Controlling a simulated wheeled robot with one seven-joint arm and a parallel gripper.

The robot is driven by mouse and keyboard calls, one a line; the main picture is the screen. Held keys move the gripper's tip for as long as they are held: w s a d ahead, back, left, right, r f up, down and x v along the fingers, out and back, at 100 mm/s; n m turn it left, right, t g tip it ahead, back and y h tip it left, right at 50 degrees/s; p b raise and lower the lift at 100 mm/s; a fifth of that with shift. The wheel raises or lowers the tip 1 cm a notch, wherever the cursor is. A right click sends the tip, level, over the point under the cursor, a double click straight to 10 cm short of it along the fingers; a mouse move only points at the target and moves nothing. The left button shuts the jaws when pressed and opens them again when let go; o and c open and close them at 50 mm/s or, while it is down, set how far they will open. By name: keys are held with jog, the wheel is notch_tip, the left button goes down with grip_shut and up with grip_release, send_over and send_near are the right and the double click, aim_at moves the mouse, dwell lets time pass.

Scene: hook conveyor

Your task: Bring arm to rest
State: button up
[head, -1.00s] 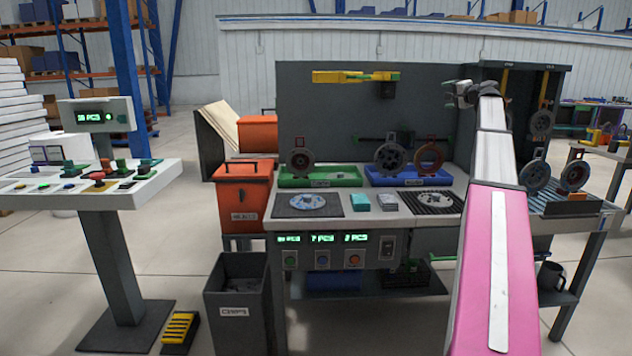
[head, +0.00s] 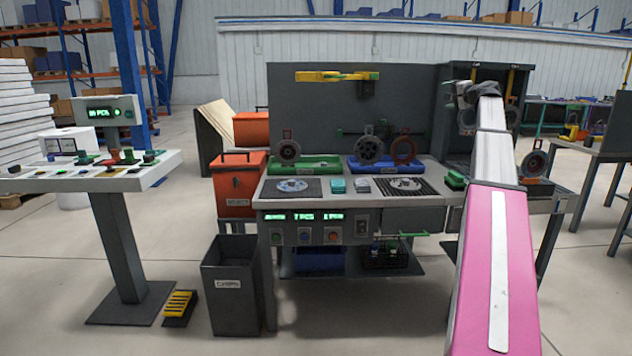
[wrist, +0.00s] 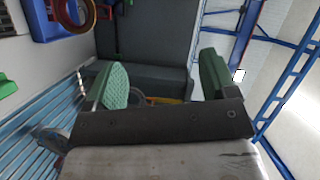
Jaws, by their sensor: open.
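My pink and white arm rises at the right of the head view, in front of the right part of the workbench (head: 345,203). My gripper (head: 468,94) is small and partly hidden at its far end, seen against the dark cabinet (head: 498,75). In the wrist view my gripper (wrist: 160,80) shows two green-padded fingers spread wide apart. Nothing is held between them. A dark panel and a yellow piece show beyond the fingers. I cannot tell the distance to them.
A green tray (head: 318,164) and a blue tray (head: 355,175) with wheel-like parts stand on the bench. A control pedestal (head: 118,240) is at the left, with a chips bin (head: 230,290) and an orange reject bin (head: 236,180) between.

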jog(key=s+a+f+n+g+h, duration=0.1)
jog(key=s+a+f+g, duration=0.25)
jog(key=a+f, duration=0.65)
jog(key=s+a+f+n+g, duration=0.2)
jog(key=s+a+f, duration=0.2)
jog(key=f, duration=1.2)
jog(key=s+a+f+n+g+h, duration=0.15)
jog(key=s+a+f, duration=0.4)
jog(key=f, duration=0.75)
jog(key=s+a+f+n+g+h, duration=0.1)
jog(key=s+a+f, duration=0.3)
jog(key=s+f, duration=0.4)
jog(key=s+a+f+n+g+h, duration=0.2)
jog(key=s+a+f+n+g, duration=0.1)
jog(key=s+f, duration=0.6)
jog(key=s+a+f+n+g+h, duration=0.1)
jog(key=s+a+f+g, duration=0.3)
jog(key=s, duration=0.8)
notch_tip(320, 180, down, 5)
jog(key=a+n, duration=0.1)
jog(key=a, duration=0.1)
jog(key=shift+s+a, duration=0.25)
jog(key=shift+a, duration=0.15)
